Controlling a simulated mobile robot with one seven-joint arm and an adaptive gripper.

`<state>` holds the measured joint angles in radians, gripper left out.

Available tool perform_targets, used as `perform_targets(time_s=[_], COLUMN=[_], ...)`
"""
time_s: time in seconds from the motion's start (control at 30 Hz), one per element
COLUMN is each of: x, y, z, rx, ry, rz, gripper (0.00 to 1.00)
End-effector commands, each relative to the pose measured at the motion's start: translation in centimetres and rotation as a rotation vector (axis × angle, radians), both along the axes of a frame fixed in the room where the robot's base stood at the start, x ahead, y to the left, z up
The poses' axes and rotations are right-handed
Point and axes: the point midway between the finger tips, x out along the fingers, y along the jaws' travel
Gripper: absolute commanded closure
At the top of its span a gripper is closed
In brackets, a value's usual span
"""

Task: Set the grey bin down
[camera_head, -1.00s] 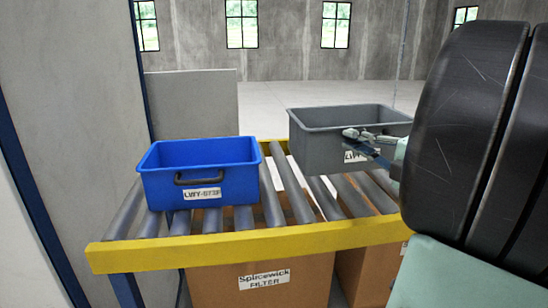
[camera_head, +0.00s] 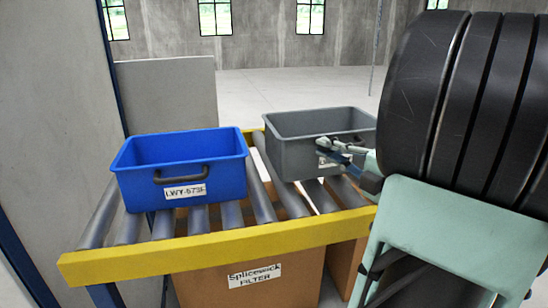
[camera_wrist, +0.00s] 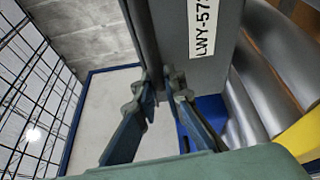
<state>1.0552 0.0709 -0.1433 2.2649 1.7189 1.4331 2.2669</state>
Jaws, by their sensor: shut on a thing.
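The grey bin (camera_head: 291,155) is over the far right part of the roller conveyor, upright, with a white label on its front. Its underside is close to the rollers; I cannot tell whether it touches them. My gripper (camera_head: 333,149) is shut on the grey bin at its front side, by the label. In the wrist view, the grey bin (camera_wrist: 218,75) stands beyond my fingers (camera_wrist: 160,92) with its label partly cut off.
A blue bin (camera_head: 183,182) sits on the rollers just left of the grey bin. The conveyor (camera_head: 215,245) has a yellow front rail. Cardboard boxes (camera_head: 245,278) stand underneath. A grey panel (camera_head: 170,95) rises behind at left. Bare rollers show in front of the grey bin.

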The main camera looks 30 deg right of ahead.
Motion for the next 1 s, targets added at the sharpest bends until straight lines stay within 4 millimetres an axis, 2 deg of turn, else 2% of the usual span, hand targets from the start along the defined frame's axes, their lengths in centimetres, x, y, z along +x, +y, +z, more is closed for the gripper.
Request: perform_targets(time_s=[0.1, 0.2, 0.57, 0.6, 0.77, 1.0], x=[0.0, 0.0, 0.0, 0.0, 0.0, 0.0], y=[0.0, 0.0, 0.0, 0.0, 0.0, 0.0], z=[-1.6, -2.3, -2.5, -2.9, -2.9, -2.8], rx=[0.001, -0.001, -0.003, 0.002, 0.001, 0.001], ry=[-0.003, -0.005, -0.007, 0.000, 0.000, 0.000], rz=[0.000, 0.001, 0.001, 0.000, 0.000, 0.000], gripper=[1.00, 1.00, 1.00, 0.89, 0.73, 0.73])
